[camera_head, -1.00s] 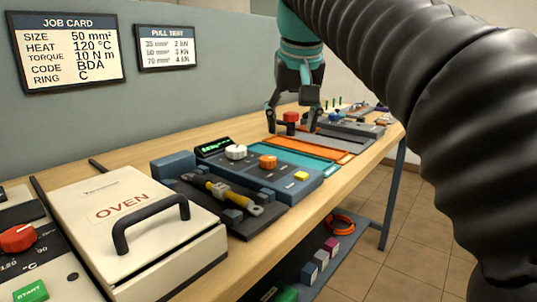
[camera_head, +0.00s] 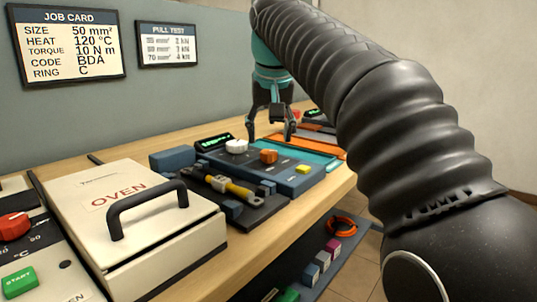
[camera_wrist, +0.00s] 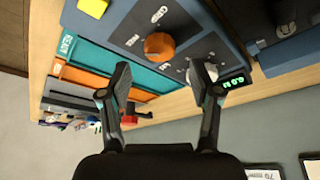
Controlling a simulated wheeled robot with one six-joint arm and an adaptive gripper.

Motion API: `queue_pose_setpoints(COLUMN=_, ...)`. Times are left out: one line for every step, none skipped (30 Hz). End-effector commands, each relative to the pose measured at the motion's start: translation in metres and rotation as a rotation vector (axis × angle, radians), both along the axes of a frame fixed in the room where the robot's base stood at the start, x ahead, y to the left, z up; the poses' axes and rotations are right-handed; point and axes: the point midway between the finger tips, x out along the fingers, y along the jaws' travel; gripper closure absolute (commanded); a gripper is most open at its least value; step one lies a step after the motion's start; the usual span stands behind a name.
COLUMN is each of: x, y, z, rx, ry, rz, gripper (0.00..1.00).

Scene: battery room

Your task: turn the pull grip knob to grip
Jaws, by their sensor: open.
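The blue pull-test panel (camera_head: 288,182) stands on the bench with an orange knob (camera_head: 268,156), a white knob (camera_head: 236,146) and a yellow button (camera_head: 302,169). In the wrist view the orange knob (camera_wrist: 159,46) lies ahead between the finger lines, and the white knob (camera_wrist: 203,75) is partly behind the right finger. My gripper (camera_head: 270,136) is open and empty, pointing down above the far side of the panel. Its fingers also show in the wrist view (camera_wrist: 160,76), apart from the orange knob.
A cable piece with a yellow sleeve (camera_head: 228,187) lies in a dark fixture in front of the panel. The white oven (camera_head: 135,215) with its black handle stands nearer. Teal (camera_head: 312,153) and orange trays lie beyond the panel. A green display (camera_head: 214,142) stands at the panel's back.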

Motion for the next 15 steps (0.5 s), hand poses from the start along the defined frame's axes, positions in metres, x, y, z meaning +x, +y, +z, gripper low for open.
queue_pose_setpoints(x=0.003, y=0.000, z=-0.011, rx=0.000, ry=0.001, rz=0.000, gripper=0.37)
queue_pose_setpoints(x=0.005, y=0.000, z=-0.015, rx=0.000, ry=0.002, rz=0.000, gripper=0.37)
queue_pose_setpoints(x=0.007, y=0.001, z=-0.020, rx=0.000, ry=0.002, rz=0.000, gripper=0.37)
queue_pose_setpoints(x=0.009, y=0.001, z=-0.024, rx=0.000, ry=0.001, rz=0.000, gripper=0.37)
queue_pose_setpoints(x=0.010, y=0.001, z=-0.027, rx=0.000, ry=0.001, rz=0.000, gripper=0.37)
queue_pose_setpoints(x=0.012, y=0.001, z=-0.031, rx=0.000, ry=0.002, rz=0.000, gripper=0.37)
queue_pose_setpoints(x=0.013, y=0.001, z=-0.033, rx=0.000, ry=0.001, rz=0.000, gripper=0.37)
queue_pose_setpoints(x=0.014, y=0.001, z=-0.035, rx=0.000, ry=0.000, rz=-0.001, gripper=0.37)
queue_pose_setpoints(x=0.015, y=0.002, z=-0.037, rx=0.001, ry=-0.001, rz=-0.001, gripper=0.37)
queue_pose_setpoints(x=0.016, y=0.002, z=-0.039, rx=0.001, ry=-0.001, rz=-0.001, gripper=0.37)
queue_pose_setpoints(x=0.016, y=0.002, z=-0.040, rx=0.000, ry=0.000, rz=-0.001, gripper=0.37)
queue_pose_setpoints(x=0.017, y=0.002, z=-0.041, rx=0.000, ry=0.000, rz=-0.001, gripper=0.37)
queue_pose_setpoints(x=0.017, y=0.002, z=-0.041, rx=0.000, ry=0.000, rz=-0.001, gripper=0.37)
queue_pose_setpoints(x=0.017, y=0.002, z=-0.041, rx=0.000, ry=0.000, rz=-0.001, gripper=0.37)
queue_pose_setpoints(x=0.017, y=0.002, z=-0.042, rx=0.000, ry=0.000, rz=-0.001, gripper=0.37)
